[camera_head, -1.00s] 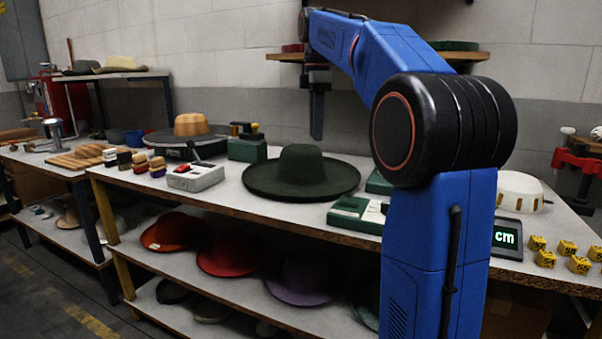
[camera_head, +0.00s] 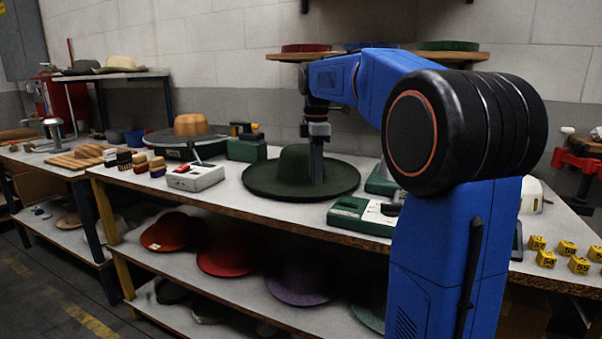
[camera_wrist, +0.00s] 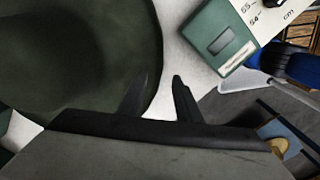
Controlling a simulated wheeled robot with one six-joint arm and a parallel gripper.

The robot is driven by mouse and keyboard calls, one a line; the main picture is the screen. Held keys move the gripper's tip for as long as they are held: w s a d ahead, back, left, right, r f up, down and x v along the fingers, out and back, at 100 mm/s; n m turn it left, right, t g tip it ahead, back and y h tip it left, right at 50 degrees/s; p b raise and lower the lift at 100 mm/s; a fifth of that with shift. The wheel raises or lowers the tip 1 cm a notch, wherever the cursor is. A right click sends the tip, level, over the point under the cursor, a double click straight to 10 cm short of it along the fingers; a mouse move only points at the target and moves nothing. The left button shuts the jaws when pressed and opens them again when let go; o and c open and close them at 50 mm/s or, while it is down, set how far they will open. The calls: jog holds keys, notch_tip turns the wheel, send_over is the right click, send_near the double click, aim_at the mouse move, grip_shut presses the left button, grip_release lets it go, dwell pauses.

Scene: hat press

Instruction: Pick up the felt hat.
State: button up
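The dark green felt hat (camera_head: 291,165) sits brim-down on the bench top, with a rounded crown. In the head view my gripper (camera_head: 317,182) points down in front of the crown's right side, low over the brim. In the wrist view the hat (camera_wrist: 75,65) fills the left side. My gripper's two fingers (camera_wrist: 161,88) are spread with a gap between them. The left finger overlaps the brim's edge and the right one is over pale bench top. I cannot tell whether the fingertips touch the brim.
A green-and-white gauge box (camera_head: 364,216) lies right of the hat, near the bench's front edge. A grey box with a red part (camera_head: 195,177) stands to the left. A wall shelf (camera_head: 375,55) hangs behind. More hats, including a red one (camera_head: 228,255), lie on the lower shelf.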

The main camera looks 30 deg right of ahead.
jog(key=shift+f, duration=2.25)
grip_shut()
notch_tip(320, 180, up, 10)
jog(key=c, duration=0.6)
grip_release()
jog(key=shift+c, duration=0.2)
grip_shut()
jog(key=shift+s, duration=0.1)
